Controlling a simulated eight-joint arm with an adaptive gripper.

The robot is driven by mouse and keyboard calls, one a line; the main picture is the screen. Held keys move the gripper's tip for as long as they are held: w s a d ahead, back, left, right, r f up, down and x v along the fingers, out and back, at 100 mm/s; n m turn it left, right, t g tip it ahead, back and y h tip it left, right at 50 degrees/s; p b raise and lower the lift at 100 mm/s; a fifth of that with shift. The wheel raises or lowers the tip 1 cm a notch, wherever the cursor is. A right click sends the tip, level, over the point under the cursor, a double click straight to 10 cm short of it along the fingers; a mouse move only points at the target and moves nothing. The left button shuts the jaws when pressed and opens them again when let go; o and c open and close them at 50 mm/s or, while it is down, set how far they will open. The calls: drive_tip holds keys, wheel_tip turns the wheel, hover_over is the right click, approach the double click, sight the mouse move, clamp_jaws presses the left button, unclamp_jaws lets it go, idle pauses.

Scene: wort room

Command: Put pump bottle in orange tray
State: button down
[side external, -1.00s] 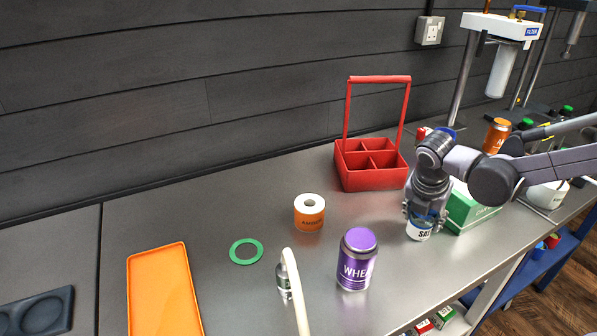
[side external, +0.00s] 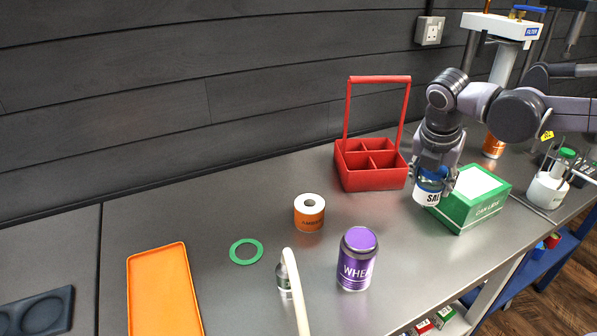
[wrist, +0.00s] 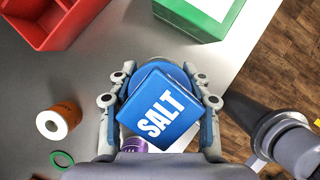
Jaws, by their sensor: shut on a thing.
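My gripper (side external: 432,178) is shut on a blue and white salt container (side external: 428,194) and holds it above the counter, left of the green box. In the wrist view the salt container's blue top (wrist: 163,108) fills the space between the fingers. The empty orange tray (side external: 163,290) lies at the front left, well away from my gripper. I cannot clearly make out a pump bottle. A small grey-bodied bottle (side external: 282,279) stands at the front, partly hidden by a cream curved bar.
A purple jar (side external: 356,262), an orange roll (side external: 309,213) and a green ring (side external: 245,252) lie between my gripper and the tray. A dark tray (side external: 38,312) is far left.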

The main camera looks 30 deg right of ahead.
drive_tip(key=w+a+r+n+t+y, duration=0.1)
drive_tip(key=w+a+n, duration=0.1)
drive_tip(key=w+a, duration=0.35)
drive_tip(key=w+a+r+n, duration=0.2)
drive_tip(key=w+a, duration=0.1)
drive_tip(key=a, duration=0.5)
drive_tip(key=n+t+y, duration=0.2)
drive_tip(key=n+y, duration=0.1)
drive_tip(key=n, duration=0.4)
hover_over(173, 287)
drive_tip(key=s, duration=0.2)
wheel_tip(173, 287, down, 7)
drive_tip(key=shift+a+f, duration=0.1)
drive_tip(key=shift+f, duration=2.45)
drive_tip(key=shift+f, duration=0.2)
